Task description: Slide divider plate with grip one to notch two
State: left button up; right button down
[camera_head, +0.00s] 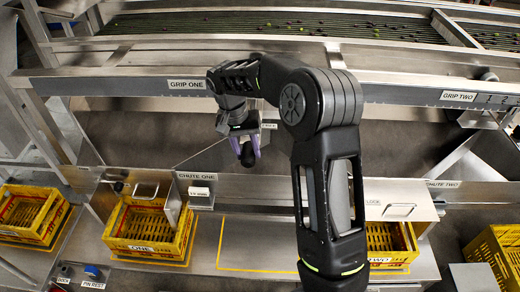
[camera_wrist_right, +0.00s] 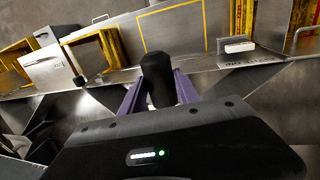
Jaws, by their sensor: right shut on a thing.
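My right gripper (camera_head: 245,145) is below the roller bed's front rail, right of the label GRIP ONE (camera_head: 185,84). Its purple fingers are shut on a dark, rounded grip (camera_head: 248,157). In the right wrist view the dark grip (camera_wrist_right: 158,78) stands between the two purple fingers. The divider plate under the rail cannot be made out clearly, as my arm and gripper cover part of that area. The label GRIP TWO (camera_head: 459,96) is on the rail at the right. My left gripper is not in view.
The roller bed (camera_head: 280,28) with small fruit spans the back. Below are the labels CHUTE ONE (camera_head: 195,176) and CHUTE TWO (camera_head: 443,184). Yellow crate ONE (camera_head: 148,248) stands below left, and crate TWO (camera_head: 390,262) is partly behind my right arm. A yellow-outlined area (camera_head: 255,268) between them is bare.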

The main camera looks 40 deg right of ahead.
jog(key=shift+d, duration=0.15)
jog(key=c, duration=0.9)
grip_release()
jog(key=shift+r, duration=0.1)
jog(key=r, duration=0.2)
jog(key=a+r, duration=0.1)
jog(key=r, duration=0.2)
jog(key=w+r, duration=0.1)
jog(key=r, duration=0.1)
jog(key=shift+a+r, duration=0.15)
jog(key=shift+r, duration=0.15)
